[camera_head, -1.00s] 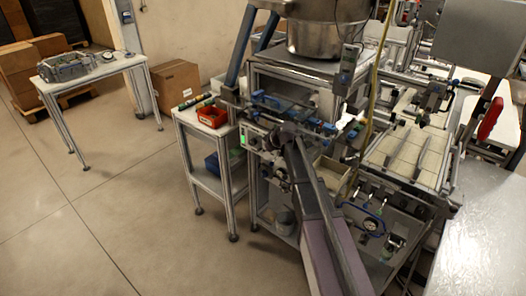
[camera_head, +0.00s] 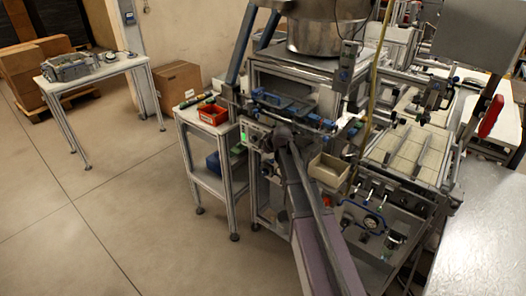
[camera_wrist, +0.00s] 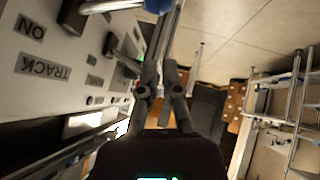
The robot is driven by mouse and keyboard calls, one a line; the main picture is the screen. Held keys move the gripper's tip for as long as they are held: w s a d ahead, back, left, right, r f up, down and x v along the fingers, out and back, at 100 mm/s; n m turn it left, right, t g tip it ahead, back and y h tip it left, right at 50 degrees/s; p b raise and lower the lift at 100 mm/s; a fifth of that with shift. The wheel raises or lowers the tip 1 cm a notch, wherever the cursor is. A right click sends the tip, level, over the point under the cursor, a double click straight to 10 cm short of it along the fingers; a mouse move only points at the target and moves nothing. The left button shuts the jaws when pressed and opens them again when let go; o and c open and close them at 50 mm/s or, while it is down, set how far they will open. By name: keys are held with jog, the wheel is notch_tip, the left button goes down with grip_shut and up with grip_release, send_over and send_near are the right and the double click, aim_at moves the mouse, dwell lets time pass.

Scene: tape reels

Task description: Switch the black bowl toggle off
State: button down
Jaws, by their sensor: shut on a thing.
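A control panel (camera_wrist: 45,85) with printed labels "ON" and "TRACK" fills the left of the wrist view. Black toggle levers stand out from it. One toggle (camera_wrist: 75,17) is near the "ON" label, and another, the likely black bowl toggle (camera_wrist: 112,46), is closer to my fingers. My gripper (camera_wrist: 160,68) is at the panel with its fingers close together, shut on what looks like this toggle's lever. The contact is dark and partly hidden. In the head view the panel (camera_head: 256,135) shows a green light, and my wrist covers its right part.
A metal bowl (camera_head: 326,36) sits above the machine. A beige bin (camera_head: 330,171) is right of my arm. A side table holds a red bin (camera_head: 212,114) left of the panel. The floor at left is open.

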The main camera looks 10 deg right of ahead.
jog(key=shift+w+r, duration=0.1)
jog(key=shift+w, duration=0.05)
dwell(1.0)
jog(key=shift+r, duration=0.15)
jog(key=shift+r+p, duration=0.6)
jog(key=shift+p, duration=0.2)
jog(key=w+d+p+v, duration=0.1)
jog(key=d+p+v, duration=0.2)
jog(key=p+v, duration=0.7)
jog(key=v, duration=0.3)
jog(key=shift+r, duration=0.25)
jog(key=shift+s+d, duration=0.1)
jog(key=shift+d, duration=0.05)
dwell(0.5)
